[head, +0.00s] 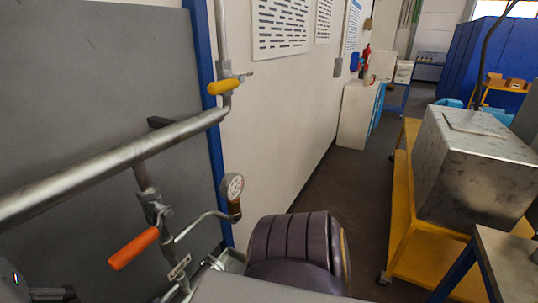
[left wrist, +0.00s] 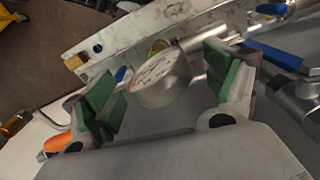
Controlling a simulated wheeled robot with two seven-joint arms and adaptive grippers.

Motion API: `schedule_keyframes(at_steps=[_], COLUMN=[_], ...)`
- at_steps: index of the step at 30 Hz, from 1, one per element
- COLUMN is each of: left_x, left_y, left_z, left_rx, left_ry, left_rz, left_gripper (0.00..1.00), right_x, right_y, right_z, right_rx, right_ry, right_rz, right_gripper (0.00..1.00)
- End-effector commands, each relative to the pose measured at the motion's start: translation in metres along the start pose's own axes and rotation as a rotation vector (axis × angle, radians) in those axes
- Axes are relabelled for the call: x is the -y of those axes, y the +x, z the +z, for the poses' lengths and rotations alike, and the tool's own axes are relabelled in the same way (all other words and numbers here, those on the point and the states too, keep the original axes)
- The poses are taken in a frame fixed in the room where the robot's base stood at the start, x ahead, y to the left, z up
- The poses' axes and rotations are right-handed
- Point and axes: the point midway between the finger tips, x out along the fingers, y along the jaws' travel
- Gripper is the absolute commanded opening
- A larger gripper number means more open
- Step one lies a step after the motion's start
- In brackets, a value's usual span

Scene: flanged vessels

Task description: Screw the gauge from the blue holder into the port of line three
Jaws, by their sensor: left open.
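In the left wrist view my left gripper (left wrist: 165,90) is open, its green-padded fingers on either side of a round gauge (left wrist: 158,82) with a pale dial and silver case. I cannot tell whether the pads touch it. In the head view a gauge (head: 234,187) with a white dial stands upright on a dark collar at the end of a thin bent pipe (head: 203,222). I cannot tell if both views show the same gauge. A small label (head: 179,267) on the pipework is too small to read. The blue holder is not identifiable. My right gripper is not in view.
A thick pipe (head: 110,170) crosses the left, with a yellow valve handle (head: 223,87) above and an orange one (head: 133,248) below. A blue handle (left wrist: 275,52) lies right of the gripper. A yellow cart (head: 400,240) carries a metal box (head: 470,170); the aisle floor is clear.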

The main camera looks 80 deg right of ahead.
Motion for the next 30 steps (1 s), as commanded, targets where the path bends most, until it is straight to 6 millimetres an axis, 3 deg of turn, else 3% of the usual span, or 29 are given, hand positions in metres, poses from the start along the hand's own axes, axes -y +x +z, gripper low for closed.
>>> schedule_keyframes(at_steps=[8,21,30], left_x=[-0.001,-0.001,0.000], left_y=[-0.028,-0.092,-0.114], left_z=[0.000,0.000,0.000], left_rx=[-0.001,-0.002,0.000], left_ry=[0.001,0.001,0.002], left_rz=[0.002,0.001,0.001], left_gripper=[0.86,0.86,0.86], right_x=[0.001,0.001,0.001], right_y=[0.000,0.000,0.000], right_z=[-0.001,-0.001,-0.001], right_rx=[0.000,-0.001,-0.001], right_ry=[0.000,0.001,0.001], right_rz=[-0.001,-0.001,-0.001], right_gripper=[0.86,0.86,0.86])
